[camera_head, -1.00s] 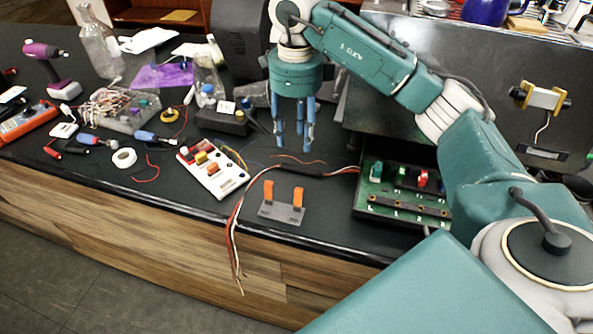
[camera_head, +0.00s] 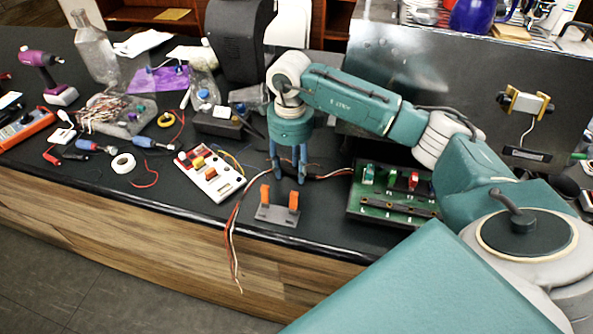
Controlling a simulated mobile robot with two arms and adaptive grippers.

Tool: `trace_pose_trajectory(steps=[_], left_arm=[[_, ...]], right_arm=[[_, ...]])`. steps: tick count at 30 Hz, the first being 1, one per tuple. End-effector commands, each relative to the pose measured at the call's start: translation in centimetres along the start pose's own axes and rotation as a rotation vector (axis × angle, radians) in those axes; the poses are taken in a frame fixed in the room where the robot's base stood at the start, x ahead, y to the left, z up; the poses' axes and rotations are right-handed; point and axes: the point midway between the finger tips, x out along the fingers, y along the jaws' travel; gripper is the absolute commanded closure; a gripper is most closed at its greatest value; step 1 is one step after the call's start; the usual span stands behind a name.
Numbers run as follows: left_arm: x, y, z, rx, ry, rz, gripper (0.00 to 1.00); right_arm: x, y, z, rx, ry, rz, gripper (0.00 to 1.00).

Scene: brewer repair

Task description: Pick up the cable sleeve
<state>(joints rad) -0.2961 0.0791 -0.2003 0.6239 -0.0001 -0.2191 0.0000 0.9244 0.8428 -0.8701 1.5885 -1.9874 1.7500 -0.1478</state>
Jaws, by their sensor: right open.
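The cable sleeve (camera_head: 289,172) is a dark tube around a bundle of red, white and black wires (camera_head: 236,225), lying on the black counter. My right gripper (camera_head: 289,180) points down over it, its blue fingers apart. The fingertips stand close to the counter with the sleeve's dark stretch between or just behind them; the fingers partly hide it, and contact cannot be told. Wires run right to the green circuit board (camera_head: 392,218), and loose wire ends hang over the counter's front edge. My left gripper is not in view.
An orange-pronged holder (camera_head: 277,215) stands just in front of the gripper. A white switch panel (camera_head: 210,174) lies to the left, with tools and loose wires beyond. A large metal brewer housing (camera_head: 450,100) stands behind the arm.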

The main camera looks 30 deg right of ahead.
Motion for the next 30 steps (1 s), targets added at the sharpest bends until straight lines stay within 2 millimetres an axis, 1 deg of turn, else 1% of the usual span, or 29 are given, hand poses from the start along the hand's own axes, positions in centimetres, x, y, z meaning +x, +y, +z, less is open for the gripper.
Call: trace_pose_trajectory(steps=[2,3,5,7,8,9,19,23,26,29,30], left_arm=[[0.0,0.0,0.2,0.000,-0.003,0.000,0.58],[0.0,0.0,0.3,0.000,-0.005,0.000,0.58],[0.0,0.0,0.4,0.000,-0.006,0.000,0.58],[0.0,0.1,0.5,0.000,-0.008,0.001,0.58],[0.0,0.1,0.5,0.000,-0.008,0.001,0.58],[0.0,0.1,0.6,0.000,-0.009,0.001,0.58],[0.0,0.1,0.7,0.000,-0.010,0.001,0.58],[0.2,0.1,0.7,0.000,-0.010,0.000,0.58],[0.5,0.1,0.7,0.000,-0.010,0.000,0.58],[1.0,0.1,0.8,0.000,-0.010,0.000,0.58],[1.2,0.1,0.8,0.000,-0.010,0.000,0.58]], right_arm=[[0.0,0.0,0.0,0.000,0.000,0.000,0.58],[0.0,0.0,0.0,0.000,0.000,0.000,0.66],[0.0,0.0,0.0,0.000,0.000,0.000,0.78],[0.0,0.0,0.0,0.000,0.000,0.000,0.92],[0.0,0.0,0.0,0.000,0.000,0.000,0.98],[0.0,0.0,0.0,0.000,0.000,0.000,1.00],[-0.1,0.0,0.0,0.000,-0.001,0.000,1.00],[-0.6,-0.1,0.1,0.000,-0.001,-0.001,1.00],[-1.5,-0.1,0.1,0.000,-0.003,-0.002,1.00],[-3.1,-0.1,0.1,0.000,-0.005,-0.004,1.00],[-3.9,-0.1,0.2,0.000,-0.006,-0.003,1.00]])
